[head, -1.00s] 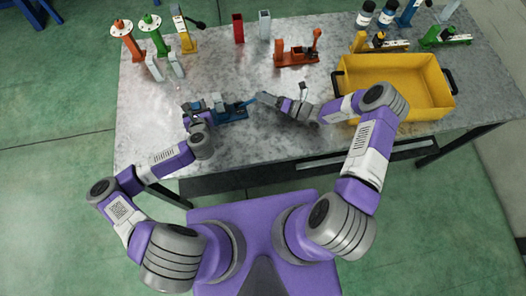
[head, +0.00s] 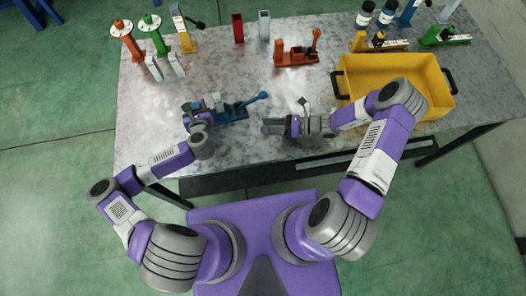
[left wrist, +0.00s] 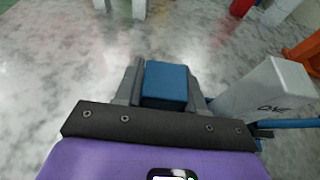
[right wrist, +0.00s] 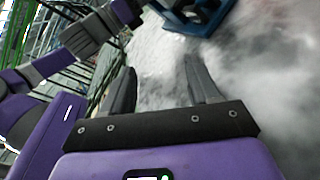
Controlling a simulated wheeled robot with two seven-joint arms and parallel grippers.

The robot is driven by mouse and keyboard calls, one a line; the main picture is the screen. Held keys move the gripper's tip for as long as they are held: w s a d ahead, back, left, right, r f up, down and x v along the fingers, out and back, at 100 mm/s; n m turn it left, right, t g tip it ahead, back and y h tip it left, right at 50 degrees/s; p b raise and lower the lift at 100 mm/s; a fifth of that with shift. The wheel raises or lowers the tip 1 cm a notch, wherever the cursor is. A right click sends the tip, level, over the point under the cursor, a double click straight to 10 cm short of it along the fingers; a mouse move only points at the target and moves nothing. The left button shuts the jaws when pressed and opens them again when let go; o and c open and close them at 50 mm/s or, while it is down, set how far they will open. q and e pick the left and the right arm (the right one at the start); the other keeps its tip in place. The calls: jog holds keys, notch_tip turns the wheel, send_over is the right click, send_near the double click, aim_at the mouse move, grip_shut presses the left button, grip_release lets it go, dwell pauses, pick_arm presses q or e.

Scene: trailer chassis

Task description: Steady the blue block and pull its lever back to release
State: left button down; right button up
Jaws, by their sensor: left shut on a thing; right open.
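The blue block (left wrist: 166,82) sits between the fingers of my left gripper (left wrist: 163,88), which is shut on it. In the head view my left gripper (head: 195,108) is at the left end of the blue device. The blue lever (head: 250,101) extends right from the device and ends in a round knob (head: 263,95). My right gripper (head: 270,126) is open and empty, below and right of the knob and apart from it. In the right wrist view its fingers (right wrist: 160,88) are spread, with part of the blue device (right wrist: 195,15) beyond them.
A yellow bin (head: 400,75) stands to the right, close to my right arm. An orange lever device (head: 297,54) stands behind the blue one. Red (head: 238,28) and grey (head: 264,25) blocks stand at the back. The table between the blue and orange devices is clear.

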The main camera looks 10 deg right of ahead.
jog(key=s+a+n+g, duration=0.2)
jog(key=s+n, duration=0.1)
jog(key=s+a+n+g+h, duration=0.1)
jog(key=s+a+n+g, duration=0.1)
jog(key=s+n, duration=0.1)
jog(key=s+a+n+g+h, duration=0.1)
jog(key=s+a+n+g, duration=0.1)
jog(key=s+n, duration=0.1)
jog(key=shift+s+a+f+g, duration=0.3)
jog(key=shift+s+a+f, duration=0.1)
jog(key=shift+s, duration=0.1)
jog(key=s+d+f+n+g+h, duration=0.1)
jog(key=s+f+n+g+h, duration=0.1)
jog(key=s+f+n+h, duration=0.2)
jog(key=shift+s+d+n+h, duration=0.15)
jog(key=shift+s+n+h, duration=0.15)
jog(key=shift+s+n, duration=1.15)
jog(key=shift+w+d+n, duration=0.1)
jog(key=shift+w+n, duration=0.15)
jog(key=shift+w, duration=0.05)
